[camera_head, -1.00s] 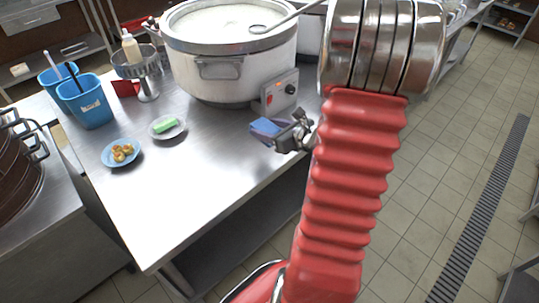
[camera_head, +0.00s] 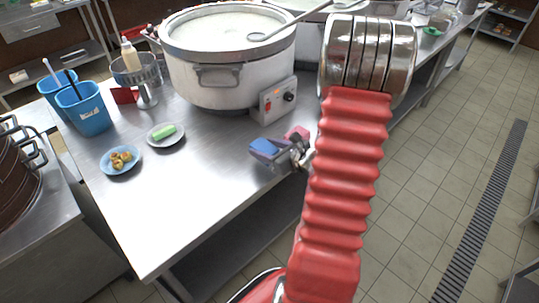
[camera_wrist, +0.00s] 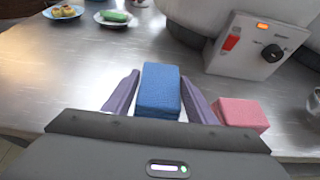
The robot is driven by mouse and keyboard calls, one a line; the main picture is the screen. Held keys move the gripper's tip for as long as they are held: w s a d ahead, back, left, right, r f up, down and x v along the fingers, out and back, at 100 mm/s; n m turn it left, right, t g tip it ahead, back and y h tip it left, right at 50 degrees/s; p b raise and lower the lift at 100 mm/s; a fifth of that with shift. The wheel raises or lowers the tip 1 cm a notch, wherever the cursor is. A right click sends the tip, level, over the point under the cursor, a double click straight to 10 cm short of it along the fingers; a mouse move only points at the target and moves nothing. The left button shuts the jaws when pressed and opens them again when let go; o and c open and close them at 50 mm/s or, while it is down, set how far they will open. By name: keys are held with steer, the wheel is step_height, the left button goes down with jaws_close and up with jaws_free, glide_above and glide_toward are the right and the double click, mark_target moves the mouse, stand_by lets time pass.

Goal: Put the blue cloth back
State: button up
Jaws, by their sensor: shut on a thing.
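The blue cloth (camera_head: 263,147) is a folded block at the near right part of the steel table. In the wrist view, the blue cloth (camera_wrist: 159,90) sits between the two purple-grey fingers of my gripper (camera_wrist: 160,92), which is shut on it. In the head view my gripper (camera_head: 280,152) is partly hidden by my arm. I cannot tell whether the cloth touches the table. A folded pink cloth (camera_wrist: 241,113) lies just right of the right finger; it also shows in the head view (camera_head: 297,132).
A large white stockpot (camera_head: 215,80) with a control box (camera_head: 277,99) stands behind the cloths. A plate with a green sponge (camera_head: 166,131), a blue plate of food (camera_head: 121,168) and blue buckets (camera_head: 87,112) stand left. The steel table (camera_head: 195,185) is clear in front.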

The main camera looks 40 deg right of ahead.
steer(key=shift+f, duration=0.15)
steer(key=shift+f, duration=1.95)
steer(key=shift+f, duration=0.1)
steer(key=o, duration=1)
steer(key=shift+o, duration=0.2)
steer(key=v, duration=1.2)
